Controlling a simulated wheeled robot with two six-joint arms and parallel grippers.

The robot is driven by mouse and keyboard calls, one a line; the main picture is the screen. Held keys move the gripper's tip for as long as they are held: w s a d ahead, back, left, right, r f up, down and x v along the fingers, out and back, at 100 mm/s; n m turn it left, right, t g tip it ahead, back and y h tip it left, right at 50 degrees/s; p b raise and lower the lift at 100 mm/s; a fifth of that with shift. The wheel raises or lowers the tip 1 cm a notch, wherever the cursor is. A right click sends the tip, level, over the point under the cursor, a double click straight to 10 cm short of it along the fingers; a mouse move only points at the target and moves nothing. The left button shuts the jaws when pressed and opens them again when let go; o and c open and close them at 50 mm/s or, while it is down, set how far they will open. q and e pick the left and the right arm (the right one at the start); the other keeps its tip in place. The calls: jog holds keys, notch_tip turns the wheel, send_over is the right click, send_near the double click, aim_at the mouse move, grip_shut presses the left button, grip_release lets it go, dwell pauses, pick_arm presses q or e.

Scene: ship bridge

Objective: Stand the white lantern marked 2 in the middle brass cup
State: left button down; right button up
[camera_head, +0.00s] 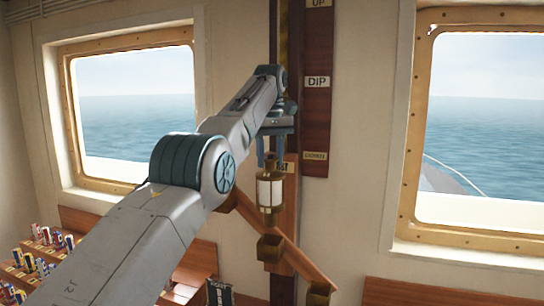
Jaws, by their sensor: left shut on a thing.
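A brass lantern with a white body (270,192) hangs upright from my left gripper (271,158), which is shut on its top. I cannot read a number on it. A brass cup (270,248) on a sloping wooden rail sits just below the lantern in the picture. The lantern's base appears slightly above this cup, but I cannot tell its depth. Another brass cup (318,293) shows lower right on the rail. The rail's upper left end is partly hidden behind my left arm. My right gripper is out of view.
A dark wooden board with a "DIP" label (317,82) stands behind the gripper, between two brass-framed windows. A rack of small coloured rolls (45,250) is at lower left. The wall right of the rail is clear.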

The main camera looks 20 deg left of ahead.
aim_at(271, 189)
pick_arm(q)
jog(key=f+b, duration=0.1)
jog(key=f, duration=0.1)
jog(key=f+b, duration=0.1)
jog(key=shift+w+f+b, duration=0.1)
jog(key=shift+w+b, duration=0.15)
jog(key=shift+b, duration=0.05)
notch_tip(271, 189, down, 3)
jog(key=b, duration=0.3)
jog(key=shift+s, duration=0.15)
jog(key=shift+f+b, duration=0.6)
jog(key=shift+b, duration=0.1)
jog(key=shift+f+b, duration=0.6)
jog(key=shift+f, duration=0.05)
jog(key=shift+f+b, duration=0.25)
jog(key=shift+b, duration=0.05)
jog(key=c, duration=0.8)
grip_release()
